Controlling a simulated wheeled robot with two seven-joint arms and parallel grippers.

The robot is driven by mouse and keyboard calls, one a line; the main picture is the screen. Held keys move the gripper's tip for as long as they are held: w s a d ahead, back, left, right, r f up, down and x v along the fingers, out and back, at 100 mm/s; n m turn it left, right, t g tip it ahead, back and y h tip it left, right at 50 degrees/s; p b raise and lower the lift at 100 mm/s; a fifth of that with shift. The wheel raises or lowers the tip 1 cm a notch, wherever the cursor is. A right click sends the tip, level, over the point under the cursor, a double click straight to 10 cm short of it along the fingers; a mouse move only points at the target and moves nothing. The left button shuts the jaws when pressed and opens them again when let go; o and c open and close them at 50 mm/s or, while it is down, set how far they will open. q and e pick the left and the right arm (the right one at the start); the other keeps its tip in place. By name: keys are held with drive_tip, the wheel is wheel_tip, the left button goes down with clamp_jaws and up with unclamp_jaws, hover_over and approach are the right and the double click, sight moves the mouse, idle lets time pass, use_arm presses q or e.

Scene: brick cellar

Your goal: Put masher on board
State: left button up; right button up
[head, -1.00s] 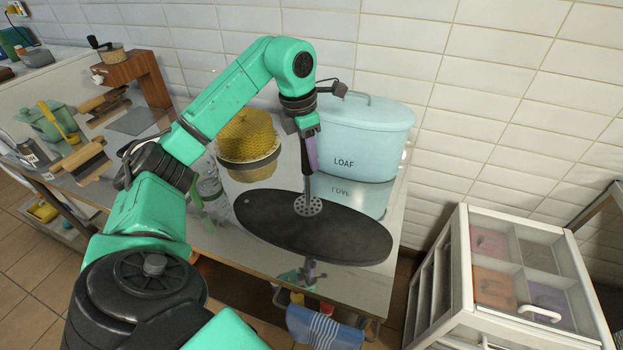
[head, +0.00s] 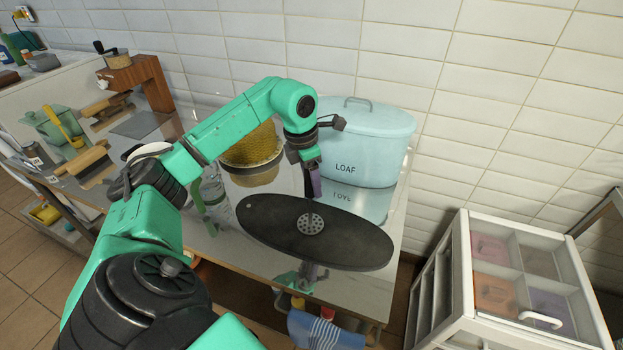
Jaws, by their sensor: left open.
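The masher has a purple handle (head: 315,185) and a round perforated metal head (head: 311,224). It is roughly upright, with its head at the middle of the dark oval board (head: 270,228), seemingly touching it. My left gripper (head: 309,168) is above the board at the top of the handle. Its jaws are open, with the handle still at or between the fingers; the fingertips are partly hidden by the wrist. My right gripper is not in view.
A pale blue loaf bin (head: 375,145) stands close behind the board. A yellow woven-looking container (head: 252,150) and a clear bottle (head: 213,192) stand to the left, partly behind my arm. A white drawer cabinet (head: 455,270) is at the right.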

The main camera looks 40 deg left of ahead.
use_arm(q)
drive_tip(key=shift+r, duration=0.45)
drive_tip(key=r, duration=0.3)
drive_tip(key=s+r, duration=0.1)
drive_tip(key=r, duration=0.6)
drive_tip(key=shift+s+a+r, duration=0.25)
drive_tip(key=shift+a+r, duration=0.05)
drive_tip(key=shift+r, duration=0.05)
drive_tip(key=shift+s+r, duration=0.1)
drive_tip(key=shift+r, duration=0.25)
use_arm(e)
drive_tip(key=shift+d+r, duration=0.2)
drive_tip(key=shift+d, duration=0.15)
use_arm(q)
drive_tip(key=shift+f, duration=0.1)
